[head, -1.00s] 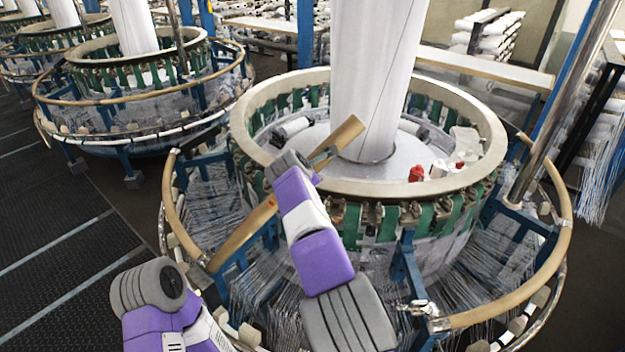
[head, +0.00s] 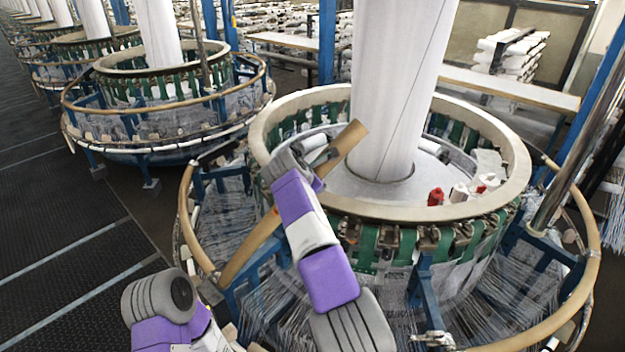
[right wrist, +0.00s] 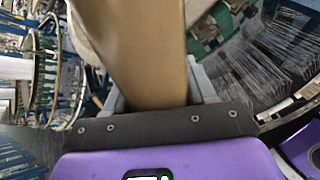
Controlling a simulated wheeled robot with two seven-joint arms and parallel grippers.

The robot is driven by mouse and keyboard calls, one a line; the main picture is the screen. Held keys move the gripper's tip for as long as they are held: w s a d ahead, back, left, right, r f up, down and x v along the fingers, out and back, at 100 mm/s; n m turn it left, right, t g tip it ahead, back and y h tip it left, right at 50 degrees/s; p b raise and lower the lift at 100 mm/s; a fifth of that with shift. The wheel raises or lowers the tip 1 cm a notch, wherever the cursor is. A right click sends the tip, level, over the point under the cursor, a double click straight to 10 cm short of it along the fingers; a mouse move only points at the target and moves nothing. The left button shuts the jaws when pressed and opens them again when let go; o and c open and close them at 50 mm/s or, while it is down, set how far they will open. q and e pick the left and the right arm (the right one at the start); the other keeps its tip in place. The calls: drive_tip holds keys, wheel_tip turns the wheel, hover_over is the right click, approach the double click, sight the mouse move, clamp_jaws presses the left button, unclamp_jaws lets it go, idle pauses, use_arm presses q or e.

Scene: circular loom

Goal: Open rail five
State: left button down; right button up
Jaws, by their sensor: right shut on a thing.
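A tan curved rail (head: 247,246) stands tilted across the near left side of the nearest loom. Its lower end is by the loom's outer ring and its free end (head: 349,140) rises above the pale inner rim. My right gripper (right wrist: 158,92) is shut on the rail, with one finger on each side in the right wrist view, where the rail (right wrist: 140,45) fills the middle. In the head view my right wrist hides the grip and the rail's middle. My left arm shows at lower left, but its gripper is out of view. No rail number is readable.
The loom's pale rim (head: 262,130) surrounds a tall white fabric column (head: 390,90). Other tan rails (head: 184,225) remain level around it. A steel post (head: 570,175) stands at right. Another loom (head: 165,150) is behind left; the dark floor (head: 60,240) at left is clear.

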drive_tip(key=shift+d+f, duration=0.1)
drive_tip(key=shift+f, duration=0.05)
drive_tip(key=o, duration=1.4)
drive_tip(key=shift+s+a+r, duration=0.2)
drive_tip(key=shift+s+r, duration=0.05)
drive_tip(key=shift+r, duration=0.05)
drive_tip(key=b+v, duration=0.1)
drive_tip(key=v, duration=0.5)
drive_tip(key=shift+s+r, duration=0.2)
drive_tip(key=shift+s, duration=0.1)
